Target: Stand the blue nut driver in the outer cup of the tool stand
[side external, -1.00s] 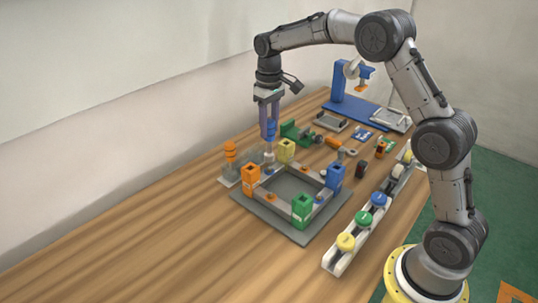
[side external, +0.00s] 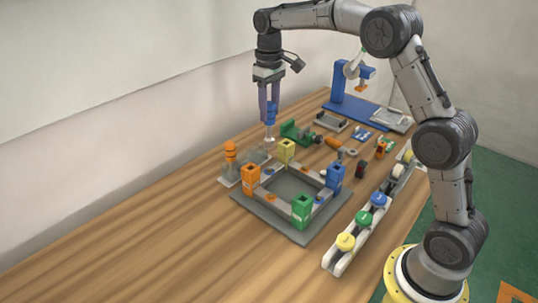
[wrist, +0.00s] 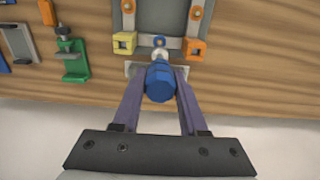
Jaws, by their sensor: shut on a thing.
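The blue nut driver (side external: 270,113) is held upright in my gripper (side external: 269,120), handle up and pale shaft pointing down. Its lower end is in the air, above the far end of the tool stand. In the wrist view the blue handle (wrist: 160,83) sits between both fingers of my gripper (wrist: 160,80). The grey tool stand (side external: 228,180) lies behind the square frame, with an orange-handled driver (side external: 230,152) standing at its near end. A pale cup (side external: 258,157) shows at the stand's other end. In the wrist view the handle and fingers hide most of the stand.
The grey frame (side external: 240,200) with orange, yellow, blue and green corner posts is close to the stand. A green clamp-like piece (side external: 295,132) lies beyond it. A rail with coloured knobs (side external: 335,265) runs at the right. The table's left front is clear.

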